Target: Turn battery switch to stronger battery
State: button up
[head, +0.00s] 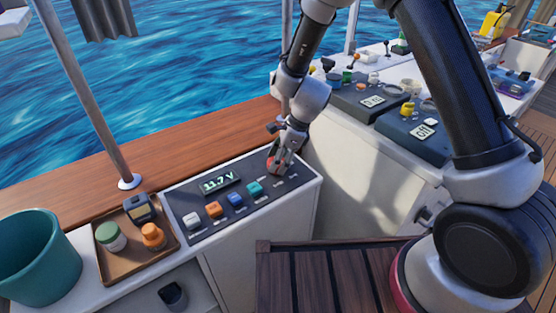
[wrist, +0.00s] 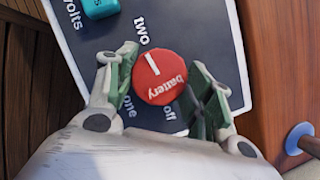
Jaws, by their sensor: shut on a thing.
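The battery switch is a round red knob (wrist: 160,78) on a dark panel, marked "battery", with a white line near its upper left. My gripper (wrist: 162,85) is shut on the knob, one finger at each side. In the head view my gripper (head: 281,163) is at the far right end of the panel (head: 230,228) and mostly covers the knob. The panel's display (head: 218,182) reads 11.7 V.
White, orange, blue and teal (head: 254,189) switches line the panel. A brown tray (head: 112,268) with jars and a teal bucket (head: 38,258) stand left. A metal post (head: 85,95) rises behind. A second console (head: 375,110) stands right, beyond a gap.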

jog(key=n+g, duration=0.2)
jog(key=n, duration=0.3)
jog(key=shift+w+n, duration=0.15)
jog(key=shift+n, duration=0.15)
jog(key=n+h, duration=0.1)
jog(key=n, duration=0.1)
jog(key=n+g, duration=0.1)
jog(key=n, duration=0.2)
jog(key=shift+w+a+g+h, duration=0.1)
jog(key=shift+a+g+h, duration=0.05)
jog(key=shift+g+h, duration=0.2)
jog(key=n+h, duration=0.1)
jog(key=n, duration=0.2)
jog(key=n+h, duration=0.1)
jog(key=n, duration=0.1)
jog(key=shift+a+n+g, duration=0.1)
jog(key=shift+n+g, duration=0.25)
jog(key=shift+n, duration=0.05)
jog(key=n+h, duration=0.2)
jog(key=n, duration=0.3)
jog(key=shift+a, duration=0.1)
jog(key=o, duration=1)
